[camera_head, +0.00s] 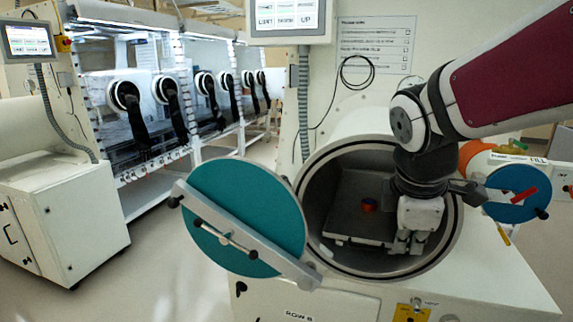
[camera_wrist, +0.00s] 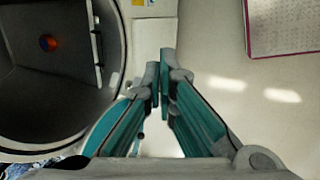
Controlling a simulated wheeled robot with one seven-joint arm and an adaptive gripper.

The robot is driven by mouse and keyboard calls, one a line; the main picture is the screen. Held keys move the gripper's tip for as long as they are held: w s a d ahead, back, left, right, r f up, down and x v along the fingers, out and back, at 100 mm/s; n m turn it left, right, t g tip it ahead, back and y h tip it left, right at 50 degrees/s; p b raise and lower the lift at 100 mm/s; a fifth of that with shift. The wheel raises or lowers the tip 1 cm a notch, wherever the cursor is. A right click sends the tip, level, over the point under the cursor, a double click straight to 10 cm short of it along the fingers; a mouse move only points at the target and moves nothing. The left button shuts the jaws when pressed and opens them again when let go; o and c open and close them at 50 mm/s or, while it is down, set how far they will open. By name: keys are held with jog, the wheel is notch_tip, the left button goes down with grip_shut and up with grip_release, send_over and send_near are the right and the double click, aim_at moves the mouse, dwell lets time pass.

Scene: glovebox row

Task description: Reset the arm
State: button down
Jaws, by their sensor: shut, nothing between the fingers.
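My gripper (camera_head: 408,241) hangs from my arm in front of the open round chamber at the right of the head view, its fingers pointing down near the chamber's lower right rim. In the wrist view my gripper (camera_wrist: 161,75) shows its two teal-sided fingers with tips together and nothing between them. The chamber (camera_head: 312,190) has a grey inner tray (camera_head: 345,215). A small orange-red object (camera_head: 369,205) sits on that tray, apart from my gripper; it also shows at upper left in the wrist view (camera_wrist: 47,43).
The chamber's round teal door (camera_head: 245,215) stands swung open to the left. A smaller blue round door (camera_head: 518,190) is at the right, near my arm. A row of gloveboxes (camera_head: 165,95) runs along the back left. Open floor (camera_head: 150,270) lies left of the door.

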jog(key=s+a+r+m+t+y, duration=0.1)
jog(key=s+m+y, duration=0.1)
jog(key=s+m, duration=1.2)
jog(key=shift+s+m+t, duration=0.3)
jog(key=shift+s, duration=0.25)
